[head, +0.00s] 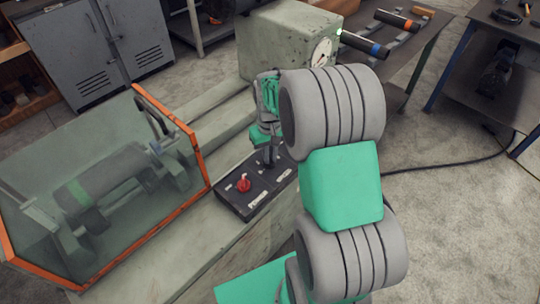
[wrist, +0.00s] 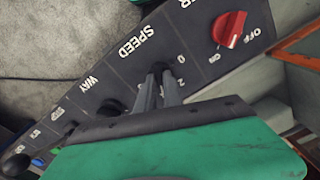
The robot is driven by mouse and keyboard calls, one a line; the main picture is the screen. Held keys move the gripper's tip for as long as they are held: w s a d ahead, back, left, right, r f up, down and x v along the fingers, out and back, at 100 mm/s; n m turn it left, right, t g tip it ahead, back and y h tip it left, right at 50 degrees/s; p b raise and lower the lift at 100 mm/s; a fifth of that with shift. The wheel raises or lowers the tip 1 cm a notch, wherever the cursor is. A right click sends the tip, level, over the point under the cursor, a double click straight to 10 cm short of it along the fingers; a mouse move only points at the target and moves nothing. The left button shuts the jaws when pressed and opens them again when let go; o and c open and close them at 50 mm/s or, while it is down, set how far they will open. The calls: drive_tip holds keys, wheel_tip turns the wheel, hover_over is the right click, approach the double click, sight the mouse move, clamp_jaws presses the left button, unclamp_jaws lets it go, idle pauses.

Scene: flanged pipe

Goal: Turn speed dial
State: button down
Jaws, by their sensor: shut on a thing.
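The black control panel (head: 232,197) lies on the sloping front of the machine in the head view and fills much of the wrist view (wrist: 100,62). The dark speed dial (wrist: 160,67) sits beside the white word SPEED, with 0 and 2 marked around it. My gripper (wrist: 161,78) is shut on the speed dial, its two grey fingertips close together at it. The fingers hide most of the dial, so where its pointer stands cannot be told. In the head view my gripper (head: 268,157) points down at the panel, partly hidden by my arm.
A red power knob (wrist: 229,29), marked OFF and ON, is beside the speed dial; a dark WAY knob (wrist: 112,108) is on the other side. A black ball-ended lever (wrist: 15,165) is further along. An orange-framed clear guard (head: 196,160) covers a pipe. A round gauge (head: 322,52) is behind.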

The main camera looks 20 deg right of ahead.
drive_tip(key=shift+m, duration=0.6)
drive_tip(key=c, duration=1.5)
unclamp_jaws()
wheel_tip(320, 180, up, 8)
drive_tip(key=shift+f+b, duration=0.1)
drive_tip(key=shift+b, duration=0.35)
